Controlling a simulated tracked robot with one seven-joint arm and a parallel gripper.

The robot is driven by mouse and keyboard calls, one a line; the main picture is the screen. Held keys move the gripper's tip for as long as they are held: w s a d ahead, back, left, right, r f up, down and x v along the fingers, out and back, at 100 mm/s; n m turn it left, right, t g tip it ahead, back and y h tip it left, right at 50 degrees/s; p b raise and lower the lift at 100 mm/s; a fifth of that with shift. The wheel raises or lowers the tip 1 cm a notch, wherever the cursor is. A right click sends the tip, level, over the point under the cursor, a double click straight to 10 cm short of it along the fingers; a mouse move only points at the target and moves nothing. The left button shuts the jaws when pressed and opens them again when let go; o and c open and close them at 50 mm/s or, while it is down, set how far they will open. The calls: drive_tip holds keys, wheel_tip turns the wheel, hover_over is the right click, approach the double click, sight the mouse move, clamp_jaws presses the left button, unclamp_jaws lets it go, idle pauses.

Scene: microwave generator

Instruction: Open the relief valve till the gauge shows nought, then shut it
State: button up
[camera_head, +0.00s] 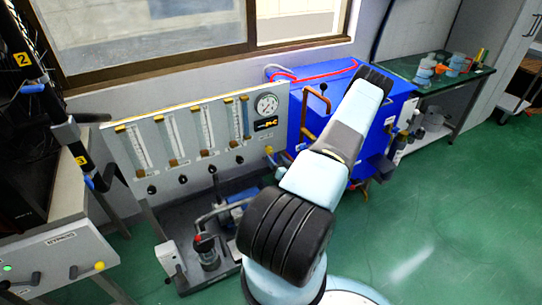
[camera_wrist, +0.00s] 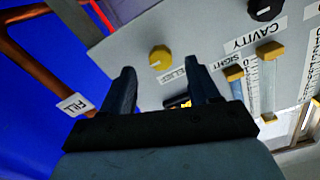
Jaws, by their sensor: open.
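The relief valve appears as a small round yellow knob (camera_wrist: 160,58) on the grey panel in the wrist view, beside a partly covered label (camera_wrist: 172,75) that seems to read RELIEF. A yellow knob (camera_head: 269,150) also shows at the panel's lower right in the head view. The round white gauge (camera_head: 266,104) is at the panel's upper right; its reading is too small to tell. My gripper (camera_wrist: 163,80) is open in the wrist view, with the knob seen between and just beyond its fingertips. I see no contact. In the head view my arm hides the gripper.
The panel (camera_head: 132,132) carries several flow tubes and black knobs. A blue cabinet (camera_head: 302,105) with copper pipes stands right of it. A copper pipe (camera_wrist: 30,62) with a FILL tag (camera_wrist: 76,104) is left of my gripper. A black knob (camera_wrist: 265,8) sits near the CAVITY label.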

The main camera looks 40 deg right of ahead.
drive_tip(key=v, duration=0.7)
drive_tip(key=shift+s, duration=0.1)
idle(0.4)
